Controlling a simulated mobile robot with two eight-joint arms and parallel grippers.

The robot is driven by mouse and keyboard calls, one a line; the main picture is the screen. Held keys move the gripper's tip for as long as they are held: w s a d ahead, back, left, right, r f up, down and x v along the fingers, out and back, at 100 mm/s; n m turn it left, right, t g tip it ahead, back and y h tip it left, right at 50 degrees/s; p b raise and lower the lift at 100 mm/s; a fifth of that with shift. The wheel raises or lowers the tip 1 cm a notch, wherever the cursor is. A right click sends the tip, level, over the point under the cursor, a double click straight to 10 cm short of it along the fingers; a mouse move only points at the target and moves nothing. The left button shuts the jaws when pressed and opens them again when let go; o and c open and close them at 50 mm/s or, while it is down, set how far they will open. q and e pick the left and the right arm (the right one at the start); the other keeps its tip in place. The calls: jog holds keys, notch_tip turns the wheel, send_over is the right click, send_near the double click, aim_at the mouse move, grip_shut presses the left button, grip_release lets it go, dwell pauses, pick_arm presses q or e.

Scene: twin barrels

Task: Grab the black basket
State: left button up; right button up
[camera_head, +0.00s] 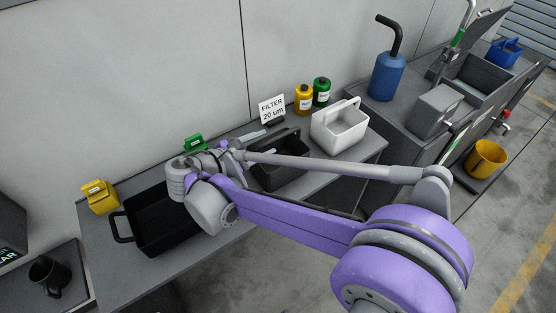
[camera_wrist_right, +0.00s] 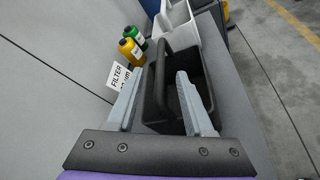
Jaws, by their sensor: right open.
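The black basket (camera_head: 282,179) stands on the grey bench, partly hidden behind my right arm in the head view. In the right wrist view, the basket's upright handle (camera_wrist_right: 161,80) rises ahead, in the space between my two finger tips as seen there. My right gripper (camera_head: 257,144) is at the basket's left side; in the wrist view (camera_wrist_right: 160,95) its fingers are wide apart with nothing clamped. Whether a finger touches the basket cannot be told. My left gripper is not in view.
A black tray (camera_head: 150,240) lies left of the basket. A white basket (camera_head: 338,130) stands to its right. Yellow (camera_head: 304,100) and green (camera_head: 321,92) bottles and a filter sign (camera_head: 271,108) stand behind. A yellow container (camera_head: 100,197) is at the bench's left end.

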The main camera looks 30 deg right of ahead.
aim_at(273, 140)
jog(key=shift+x, duration=3.15)
jog(key=shift+f, duration=0.2)
grip_shut()
